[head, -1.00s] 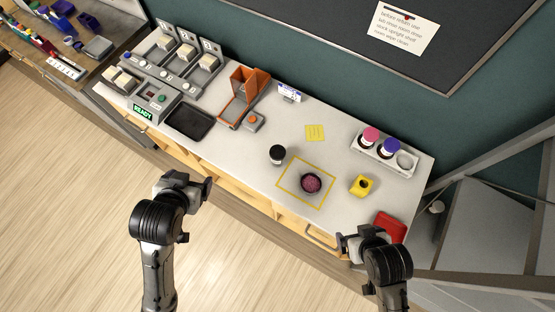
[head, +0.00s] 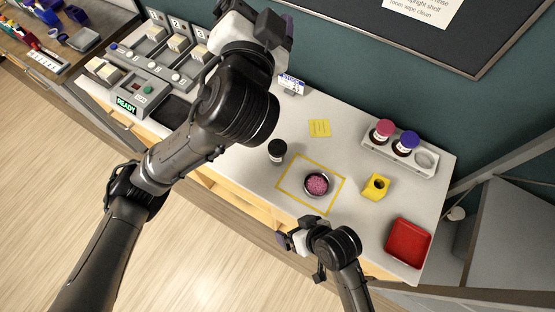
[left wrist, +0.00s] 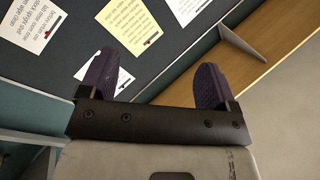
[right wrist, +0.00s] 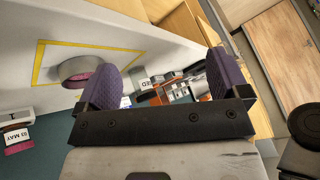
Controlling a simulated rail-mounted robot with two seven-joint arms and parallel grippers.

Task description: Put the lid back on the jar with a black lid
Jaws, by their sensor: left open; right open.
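An open round jar (head: 317,184) with pink contents stands inside a yellow square outline on the counter; it also shows in the right wrist view (right wrist: 80,70). A small black-topped cylinder (head: 277,149) with a pale band stands left of the outline; it looks like a jar with its black lid on. I see no loose lid. My left gripper (head: 286,22) is raised over the back of the counter, partly hidden by its arm; its fingers are apart and empty in the left wrist view (left wrist: 158,82). My right gripper (head: 284,232) is open and empty by the front edge, below the open jar.
A white rack (head: 425,160) holds a pink-lidded jar (head: 382,131) and a purple-lidded jar (head: 405,143), with one empty round slot. A yellow note (head: 319,128) lies behind the outline.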

